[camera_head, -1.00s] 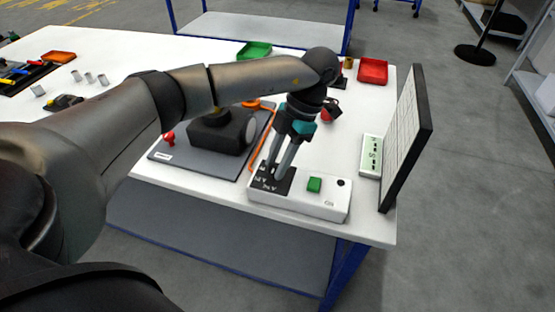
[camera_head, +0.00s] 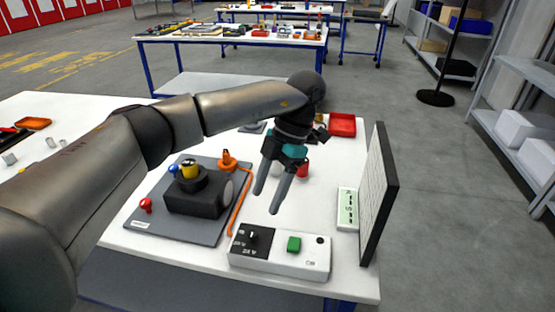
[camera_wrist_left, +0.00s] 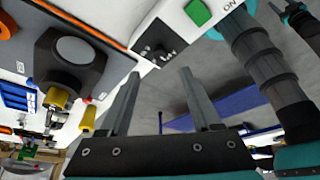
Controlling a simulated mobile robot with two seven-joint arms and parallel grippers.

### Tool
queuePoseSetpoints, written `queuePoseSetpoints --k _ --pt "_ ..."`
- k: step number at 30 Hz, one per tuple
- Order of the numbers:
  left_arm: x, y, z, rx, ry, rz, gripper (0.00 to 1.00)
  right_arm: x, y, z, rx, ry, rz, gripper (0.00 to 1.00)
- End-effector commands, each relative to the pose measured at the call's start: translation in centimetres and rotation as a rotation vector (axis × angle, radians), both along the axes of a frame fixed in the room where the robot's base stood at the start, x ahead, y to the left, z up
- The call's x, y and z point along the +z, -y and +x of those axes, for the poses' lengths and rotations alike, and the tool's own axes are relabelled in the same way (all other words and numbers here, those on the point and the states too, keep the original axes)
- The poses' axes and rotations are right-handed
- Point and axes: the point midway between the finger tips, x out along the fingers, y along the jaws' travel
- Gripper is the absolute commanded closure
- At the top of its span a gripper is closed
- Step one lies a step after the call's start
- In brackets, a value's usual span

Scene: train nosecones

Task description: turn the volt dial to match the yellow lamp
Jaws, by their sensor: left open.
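The white control box (camera_head: 285,262) lies near the table's front edge, with a black panel, printed volt marks and a green button (camera_head: 294,244). The small volt dial (camera_head: 252,236) sits on that panel; it also shows in the wrist view (camera_wrist_left: 158,52), where its setting is hard to read. A yellow cylindrical piece (camera_head: 190,168), possibly the yellow lamp, stands on a black unit (camera_head: 196,196); I cannot tell whether it is lit. My left gripper (camera_head: 266,203) is open and empty, above and behind the box, clear of the dial. My right gripper's fingers are not seen.
Small red (camera_head: 146,205), blue (camera_head: 173,169) and orange (camera_head: 228,160) pieces are on the grey mat around the black unit. An orange cable (camera_head: 238,208) runs beside the mat.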

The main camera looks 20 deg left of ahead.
Motion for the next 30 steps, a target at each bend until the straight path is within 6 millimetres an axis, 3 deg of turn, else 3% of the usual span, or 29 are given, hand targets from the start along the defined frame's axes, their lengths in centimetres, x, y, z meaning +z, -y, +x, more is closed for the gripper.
queuePoseSetpoints --k 1,6,12,30 --pt "1.4 0.2 0.5 0.001 0.004 0.002 0.36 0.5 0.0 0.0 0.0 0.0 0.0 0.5" --pt "4.1 0.8 1.4 0.0 0.003 0.002 0.36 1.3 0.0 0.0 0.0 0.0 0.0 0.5" --pt "5.9 1.2 2.1 0.001 0.001 0.001 0.36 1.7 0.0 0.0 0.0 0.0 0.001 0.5" --pt "6.2 1.3 2.2 0.0 -0.001 0.001 0.36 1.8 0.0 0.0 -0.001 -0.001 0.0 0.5"
